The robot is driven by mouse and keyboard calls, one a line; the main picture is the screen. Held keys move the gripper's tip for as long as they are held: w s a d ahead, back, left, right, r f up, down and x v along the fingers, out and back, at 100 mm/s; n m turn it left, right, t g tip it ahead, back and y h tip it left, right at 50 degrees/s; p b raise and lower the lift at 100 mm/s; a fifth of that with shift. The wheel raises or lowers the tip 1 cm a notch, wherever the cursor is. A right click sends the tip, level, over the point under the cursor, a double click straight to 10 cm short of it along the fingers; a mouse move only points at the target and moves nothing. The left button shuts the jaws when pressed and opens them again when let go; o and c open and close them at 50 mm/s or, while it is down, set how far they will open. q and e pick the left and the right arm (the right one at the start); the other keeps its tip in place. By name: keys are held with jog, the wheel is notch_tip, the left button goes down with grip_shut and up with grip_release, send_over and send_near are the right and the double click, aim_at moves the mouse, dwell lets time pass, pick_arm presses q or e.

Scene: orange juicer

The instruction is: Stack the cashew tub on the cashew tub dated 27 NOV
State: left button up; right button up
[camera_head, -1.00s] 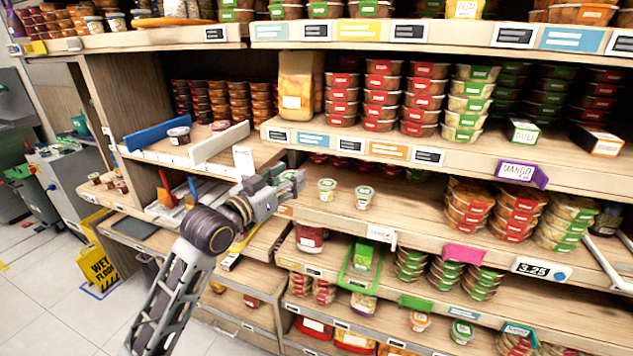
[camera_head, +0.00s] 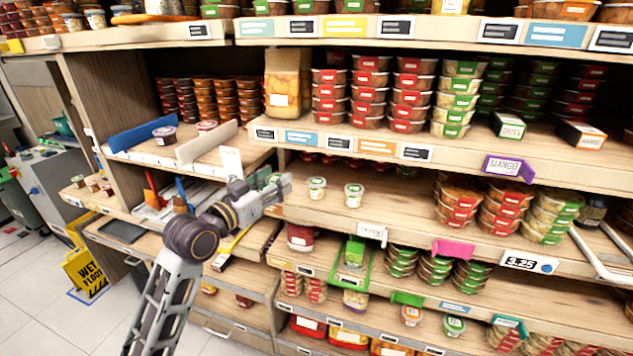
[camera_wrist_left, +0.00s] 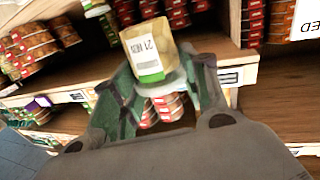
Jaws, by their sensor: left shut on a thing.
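My left gripper (camera_head: 280,187) is shut on a small tub. My right gripper is not in view.
The middle shelf (camera_head: 400,212) has free room around the two small tubs. Stacked red-labelled tubs (camera_head: 456,203) stand farther right. The upper shelf's edge (camera_head: 345,145) overhangs this shelf. A white sign (camera_head: 231,162) stands close behind my left arm.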

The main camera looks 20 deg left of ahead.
pick_arm(q)
jog(key=shift+w+d, duration=0.1)
jog(key=shift+w, duration=0.4)
jog(key=x, duration=1.7)
jog(key=shift+f, duration=0.1)
